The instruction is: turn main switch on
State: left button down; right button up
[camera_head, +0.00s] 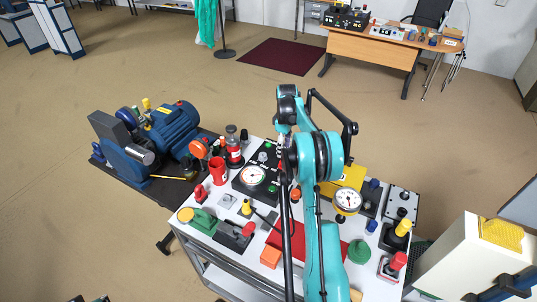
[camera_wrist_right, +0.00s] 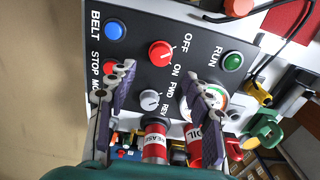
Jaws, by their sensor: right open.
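The black control panel (camera_wrist_right: 205,52) fills much of the right wrist view. It also shows on the white table in the head view (camera_head: 246,186). A red rotary knob (camera_wrist_right: 160,53) sits on the panel beside the OFF and ON labels. I cannot tell clearly which label it points to. My right gripper (camera_wrist_right: 158,72) is open, its two purple-grey fingers on either side of and below the knob, with nothing held between them. The fingers appear apart from the knob. In the head view my arm hides part of the table and the gripper is not clear. My left gripper is not seen.
The panel also has a blue button (camera_wrist_right: 115,30), a green RUN button (camera_wrist_right: 233,61), a grey FWD/REV knob (camera_wrist_right: 150,99) and a gauge partly behind a finger. Red GREASE (camera_wrist_right: 155,146) and OIL containers stand close by. A blue motor (camera_head: 172,127) is left of the table.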

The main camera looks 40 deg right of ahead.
aim_at(283, 162)
notch_tip(283, 162, down, 8)
jog(key=shift+s+r+b, duration=0.1)
jog(key=shift+r+b, duration=0.15)
jog(key=shift+b, duration=0.25)
jog(key=c, duration=1.1)
